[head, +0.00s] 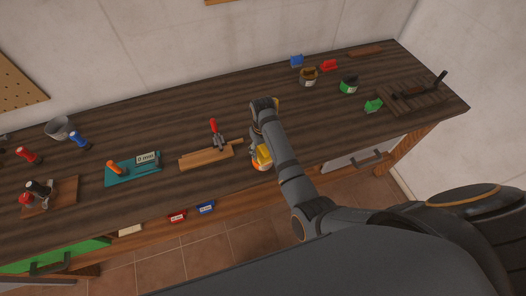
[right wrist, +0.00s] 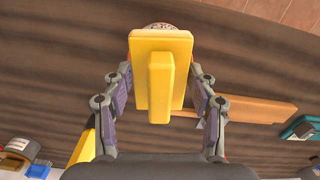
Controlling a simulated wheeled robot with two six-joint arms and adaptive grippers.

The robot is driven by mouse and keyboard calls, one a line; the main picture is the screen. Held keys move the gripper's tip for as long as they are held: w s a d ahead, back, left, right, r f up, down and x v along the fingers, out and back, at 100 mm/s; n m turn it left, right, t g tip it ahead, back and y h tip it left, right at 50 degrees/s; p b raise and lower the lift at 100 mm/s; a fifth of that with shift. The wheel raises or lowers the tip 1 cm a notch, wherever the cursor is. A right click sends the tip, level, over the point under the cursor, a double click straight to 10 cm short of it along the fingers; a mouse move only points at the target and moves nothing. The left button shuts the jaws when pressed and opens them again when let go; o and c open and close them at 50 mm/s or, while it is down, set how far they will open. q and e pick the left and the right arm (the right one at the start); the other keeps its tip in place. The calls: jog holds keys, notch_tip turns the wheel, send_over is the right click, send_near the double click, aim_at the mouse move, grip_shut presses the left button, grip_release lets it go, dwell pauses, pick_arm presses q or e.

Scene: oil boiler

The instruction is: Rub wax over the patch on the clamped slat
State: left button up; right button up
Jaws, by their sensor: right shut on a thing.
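The slat (head: 207,154) is a light wooden strip on the bench, with a red-handled toggle clamp (head: 217,135) standing on it. The slat also shows right of centre in the right wrist view (right wrist: 255,108). I cannot make out the patch on it. My right gripper (head: 262,145) is just right of the slat in the head view. It is shut on a yellow block with a raised grip bar (right wrist: 160,75), which also shows in the head view (head: 263,152). A round tin (head: 261,164) is partly hidden behind the block. My left gripper is out of view.
A teal board (head: 120,174) with an orange handle lies left of the slat. A metal cup (head: 59,128) stands far left. The bench between slat and back edge is mostly clear.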

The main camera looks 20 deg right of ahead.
aim_at(262, 147)
jog(key=shift+a+r, duration=0.15)
jog(key=shift+r, duration=2.7)
jog(key=shift+f, duration=3.55)
